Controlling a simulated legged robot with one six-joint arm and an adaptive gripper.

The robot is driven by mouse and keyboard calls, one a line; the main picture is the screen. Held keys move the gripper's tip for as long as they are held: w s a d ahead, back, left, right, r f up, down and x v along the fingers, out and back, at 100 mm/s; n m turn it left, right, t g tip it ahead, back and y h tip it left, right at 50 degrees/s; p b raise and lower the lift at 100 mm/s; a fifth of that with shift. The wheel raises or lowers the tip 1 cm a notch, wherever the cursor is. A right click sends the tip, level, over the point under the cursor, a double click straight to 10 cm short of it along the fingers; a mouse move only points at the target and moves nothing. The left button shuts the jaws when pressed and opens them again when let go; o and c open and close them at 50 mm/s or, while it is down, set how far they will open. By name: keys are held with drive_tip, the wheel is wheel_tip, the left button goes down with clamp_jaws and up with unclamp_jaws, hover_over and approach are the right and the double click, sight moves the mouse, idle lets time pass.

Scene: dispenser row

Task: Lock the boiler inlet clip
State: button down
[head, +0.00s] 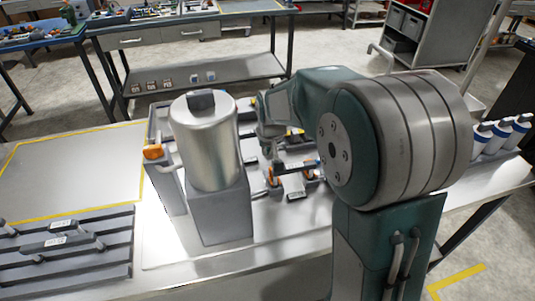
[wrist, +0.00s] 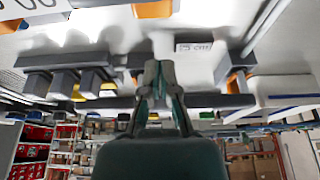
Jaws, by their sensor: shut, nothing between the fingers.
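The boiler (head: 207,145) is a shiny metal cylinder with a dark cap, upright on a grey block (head: 218,210). An orange clip (head: 153,152) sits on a grey post left of it, beside a pale pipe. Another orange piece (head: 272,177) shows right of the boiler, under my arm. No readable label shows which is the inlet clip. My gripper (wrist: 158,72) is shut and empty in the wrist view, close to a dark bar; contact cannot be told. In the head view my gripper (head: 276,162) is small and partly hidden, right of the boiler. An orange part (wrist: 240,80) also shows in the wrist view.
A dark slatted rack (head: 65,245) lies at the table's front left. A yellow-outlined area (head: 75,170) behind it is clear. White-and-blue cylinders (head: 500,135) stand at the right. The tall boiler stands close to my arm.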

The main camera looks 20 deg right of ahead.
drive_tip(key=v, duration=0.9)
drive_tip(key=shift+s, duration=0.3)
drive_tip(key=shift+r, duration=0.1)
drive_tip(key=s+r+t, duration=0.1)
drive_tip(key=s+r, duration=0.1)
drive_tip(key=s, duration=2.2)
drive_tip(key=shift+s+r+t, duration=0.2)
drive_tip(key=shift+r+t, duration=0.05)
drive_tip(key=shift+t, duration=0.15)
